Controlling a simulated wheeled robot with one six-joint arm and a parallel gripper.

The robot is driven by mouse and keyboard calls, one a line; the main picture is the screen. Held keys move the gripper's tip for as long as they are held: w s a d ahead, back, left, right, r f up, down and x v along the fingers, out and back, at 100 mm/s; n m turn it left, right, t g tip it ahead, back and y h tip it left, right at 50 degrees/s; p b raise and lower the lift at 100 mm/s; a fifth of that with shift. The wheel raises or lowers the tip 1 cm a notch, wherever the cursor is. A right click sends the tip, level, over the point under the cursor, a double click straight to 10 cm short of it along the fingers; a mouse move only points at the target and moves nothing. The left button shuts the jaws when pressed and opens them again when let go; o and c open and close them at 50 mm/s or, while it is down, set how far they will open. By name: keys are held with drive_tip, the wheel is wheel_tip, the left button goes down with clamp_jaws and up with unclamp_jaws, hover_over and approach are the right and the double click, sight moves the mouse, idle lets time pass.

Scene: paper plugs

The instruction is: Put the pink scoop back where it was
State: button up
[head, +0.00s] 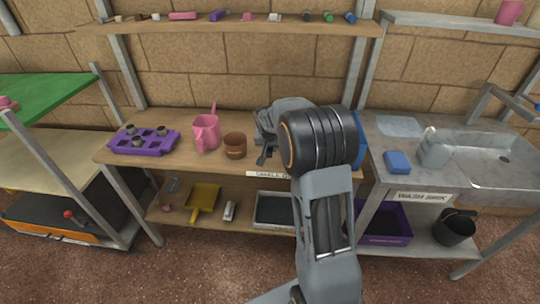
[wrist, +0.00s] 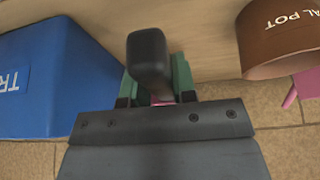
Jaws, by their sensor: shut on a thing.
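My gripper (head: 266,152) is over the back bench, between the brown pot and the blue container, partly hidden by my own wrist. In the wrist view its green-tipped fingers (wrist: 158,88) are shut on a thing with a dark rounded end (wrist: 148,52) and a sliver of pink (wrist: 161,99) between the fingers. This looks like the pink scoop, held by its handle; most of it is hidden. The brown pot (head: 235,145) stands left of my gripper and shows at right in the wrist view (wrist: 282,38). The blue container (head: 360,127) is largely behind my arm.
A pink jug (head: 206,132) and a purple tray of small pots (head: 143,141) stand further left on the bench (head: 185,165). The sink (head: 480,160) is at right. A yellow dustpan (head: 202,200) lies on the lower shelf. A high shelf (head: 200,28) holds small items.

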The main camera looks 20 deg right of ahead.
sight(270, 163)
drive_tip(key=shift+f, duration=2.25)
drive_tip(key=shift+f, duration=0.1)
drive_tip(key=o, duration=0.9)
drive_tip(key=v, duration=1.1)
drive_tip(key=s+a+n, duration=0.2)
drive_tip(key=s+a, duration=0.1)
drive_tip(key=s, duration=0.4)
drive_tip(key=s+a+n+y, duration=0.1)
drive_tip(key=s+a+n, duration=0.1)
drive_tip(key=s, duration=0.6)
drive_tip(key=s+a+r+n+g+y, duration=0.1)
drive_tip(key=s+a+n, duration=0.1)
drive_tip(key=s+a, duration=0.3)
drive_tip(key=shift+s+r, duration=0.15)
drive_tip(key=shift+s, duration=1.55)
